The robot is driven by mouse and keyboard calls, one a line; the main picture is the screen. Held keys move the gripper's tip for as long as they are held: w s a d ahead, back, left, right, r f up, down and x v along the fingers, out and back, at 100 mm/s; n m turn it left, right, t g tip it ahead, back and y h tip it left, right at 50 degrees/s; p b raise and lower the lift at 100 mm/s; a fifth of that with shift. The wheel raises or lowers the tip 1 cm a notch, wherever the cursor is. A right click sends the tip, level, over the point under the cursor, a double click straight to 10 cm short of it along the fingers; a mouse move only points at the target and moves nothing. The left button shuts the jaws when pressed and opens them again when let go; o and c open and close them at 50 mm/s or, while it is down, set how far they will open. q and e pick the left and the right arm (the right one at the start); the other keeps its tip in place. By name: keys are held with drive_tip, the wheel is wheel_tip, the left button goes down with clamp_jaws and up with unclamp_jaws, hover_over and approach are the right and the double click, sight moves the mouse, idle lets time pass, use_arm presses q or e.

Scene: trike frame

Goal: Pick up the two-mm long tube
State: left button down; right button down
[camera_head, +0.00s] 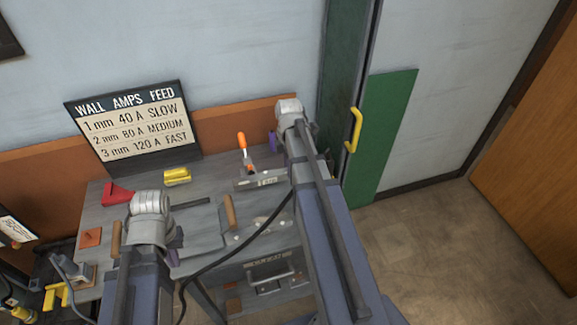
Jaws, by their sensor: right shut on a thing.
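A dark, thin straight piece (190,203) lies on the grey workbench (205,188), just right of my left wrist; I cannot tell if it is a tube or its wall size. My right gripper (273,141) is at the bench's back right, mostly hidden behind its own wrist, with one purple finger showing. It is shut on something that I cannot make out. My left gripper (173,252) is over the bench's front left, largely hidden by its own arm. Its jaw opening cannot be seen.
A wall-amps-feed sign (133,125) stands at the back. A red block (117,194), a yellow block (177,176), an orange-handled tool (242,145) and a wooden handle (229,210) are on the bench. A black cable (235,245) crosses its front. Open floor (430,235) lies right.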

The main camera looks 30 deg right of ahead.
wheel_tip(320, 180, up, 6)
drive_tip(key=p, duration=0.4)
drive_tip(key=shift+p, duration=0.3)
